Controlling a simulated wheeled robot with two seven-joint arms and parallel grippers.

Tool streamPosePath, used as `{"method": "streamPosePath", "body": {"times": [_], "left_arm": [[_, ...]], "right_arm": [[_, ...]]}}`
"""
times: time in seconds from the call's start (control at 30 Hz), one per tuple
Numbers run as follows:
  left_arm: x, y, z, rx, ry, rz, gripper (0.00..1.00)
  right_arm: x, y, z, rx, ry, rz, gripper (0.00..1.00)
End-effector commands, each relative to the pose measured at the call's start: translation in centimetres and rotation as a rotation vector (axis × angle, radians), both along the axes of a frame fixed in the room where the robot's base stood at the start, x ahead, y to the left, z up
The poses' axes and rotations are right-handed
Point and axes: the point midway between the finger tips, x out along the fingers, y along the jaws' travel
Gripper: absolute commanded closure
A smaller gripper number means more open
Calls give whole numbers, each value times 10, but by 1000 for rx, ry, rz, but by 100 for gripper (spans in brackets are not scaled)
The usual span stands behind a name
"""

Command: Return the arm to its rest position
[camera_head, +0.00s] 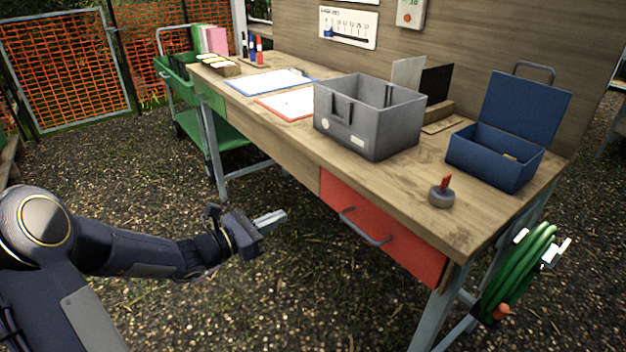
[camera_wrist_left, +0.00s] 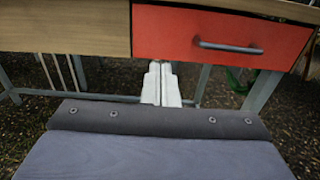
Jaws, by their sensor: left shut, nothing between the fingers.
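My left arm comes in from the left in the head view, stretched low in front of the workbench. Its gripper (camera_head: 271,219) is shut and empty, in the air apart from the bench and below its top. In the left wrist view the two pale fingers (camera_wrist_left: 161,84) lie together, pointing towards the bench front just below the red drawer (camera_wrist_left: 220,38). The red drawer also shows in the head view (camera_head: 400,242), to the right of the gripper. My right gripper is in neither view.
The wooden bench (camera_head: 285,138) carries a grey bin (camera_head: 345,130), an open blue box (camera_head: 490,160), two clipboards and a grey weight with a red top (camera_head: 441,194). A green cart (camera_head: 228,147) stands behind left. A green hose (camera_head: 520,270) hangs at the right end. Gravel before the bench is clear.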

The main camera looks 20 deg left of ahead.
Motion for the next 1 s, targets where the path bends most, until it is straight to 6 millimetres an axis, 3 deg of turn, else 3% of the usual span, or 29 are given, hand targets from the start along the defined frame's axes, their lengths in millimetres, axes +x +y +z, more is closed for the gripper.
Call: {"method": "streamPosePath", "body": {"times": [0.13, 0.23, 0.37, 0.4, 0.5, 0.6, 0.7, 1.0], "left_arm": [[-8, -8, 6, 45, -20, -35, 100], [-32, -34, 22, 192, -86, -144, 100], [-97, -77, 39, 548, -251, -388, 100], [-121, -87, 40, 674, -311, -470, 100], [-176, -97, 35, 985, -463, -653, 100], [-218, -92, 25, 1249, -590, -793, 100], [-245, -81, 15, 1458, -688, -893, 100], [-288, -42, -3, 1934, -893, -1073, 100]], "right_arm": [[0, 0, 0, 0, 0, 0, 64], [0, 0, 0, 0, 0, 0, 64], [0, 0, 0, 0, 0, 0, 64], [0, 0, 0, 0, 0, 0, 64], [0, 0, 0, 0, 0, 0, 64], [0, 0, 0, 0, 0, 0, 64], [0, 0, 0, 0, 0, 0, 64], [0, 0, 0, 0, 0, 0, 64]]}}
